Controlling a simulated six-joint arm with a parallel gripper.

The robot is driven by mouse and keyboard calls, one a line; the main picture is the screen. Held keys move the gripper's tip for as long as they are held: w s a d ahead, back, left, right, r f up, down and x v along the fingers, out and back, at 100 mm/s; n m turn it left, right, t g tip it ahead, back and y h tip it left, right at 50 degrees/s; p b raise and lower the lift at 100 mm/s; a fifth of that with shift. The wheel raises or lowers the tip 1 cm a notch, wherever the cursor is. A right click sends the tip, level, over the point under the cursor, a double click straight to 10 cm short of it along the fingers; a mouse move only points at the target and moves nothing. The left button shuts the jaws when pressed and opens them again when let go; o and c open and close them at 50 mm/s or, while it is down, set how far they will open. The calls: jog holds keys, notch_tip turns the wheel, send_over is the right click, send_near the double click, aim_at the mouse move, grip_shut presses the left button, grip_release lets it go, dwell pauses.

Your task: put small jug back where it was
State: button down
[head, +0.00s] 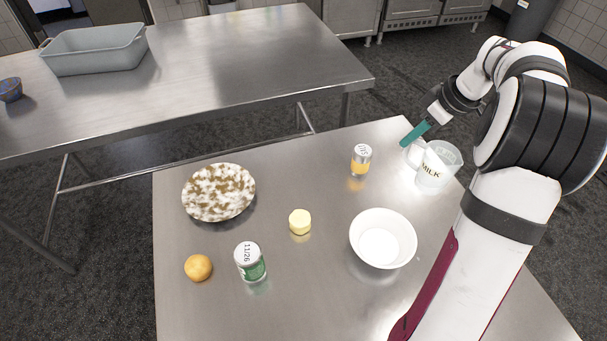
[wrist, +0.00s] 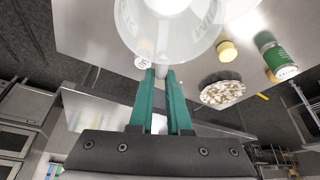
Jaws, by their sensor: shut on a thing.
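The small jug, clear with a MILK label (head: 437,168), is at the far right of the near steel table, near its right edge. My gripper (head: 407,140) reaches in from behind it, its teal fingers at the handle side. In the wrist view the jug (wrist: 135,22) fills the top middle, and my gripper (wrist: 159,74) is shut on its handle, which shows between the fingers. The jug looks about upright. I cannot tell whether its base touches the table.
A butter-coloured piece (head: 300,222), speckled plate (head: 218,214), green can (head: 251,262) and orange fruit (head: 198,268) lie further left.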

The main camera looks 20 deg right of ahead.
jog(key=w+a+m+h, duration=0.1)
jog(key=w+a+m, duration=0.25)
jog(key=w, duration=0.55)
jog(key=w+a+m+h, duration=0.1)
jog(key=w+a+m, duration=0.1)
jog(key=w+a, duration=0.45)
jog(key=w+a+f, duration=0.4)
jog(key=f, duration=0.4)
jog(key=w+a+f, duration=0.3)
jog(key=w+f, duration=0.2)
jog(key=f, duration=0.2)
jog(key=shift+a+f, duration=0.35)
jog(key=shift+n, duration=0.25)
jog(key=c, duration=0.9)
grip_release()
jog(key=shift+f, duration=0.15)
jog(key=shift+o, duration=0.2)
